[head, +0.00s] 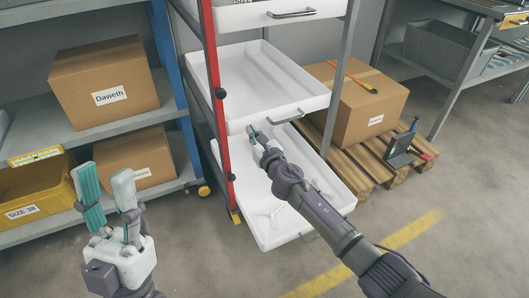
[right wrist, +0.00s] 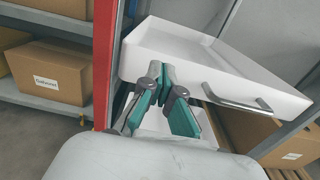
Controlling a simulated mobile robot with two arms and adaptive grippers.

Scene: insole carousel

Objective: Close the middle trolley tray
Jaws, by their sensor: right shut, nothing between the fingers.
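The middle trolley tray (head: 262,74) is a white, empty, shallow tray with a metal handle (head: 286,118) on its front. Its front reaches out at the trolley's posts. It also shows in the right wrist view (right wrist: 190,68), with its handle (right wrist: 235,98) right of the fingers. My right gripper (head: 253,131) is shut and empty at the lower left part of the tray's front, left of the handle. In the right wrist view its fingertips (right wrist: 166,72) meet just at the front panel; I cannot tell whether they touch. My left gripper (head: 104,178) is open and empty, left of the trolley.
A lower white tray (head: 335,193) is pulled out below my right forearm, with small white pieces inside. A top tray (head: 250,17) sits above. The red post (head: 213,75) stands left. Boxes on shelves (head: 105,82) are left; a box on a pallet (head: 357,105) is right.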

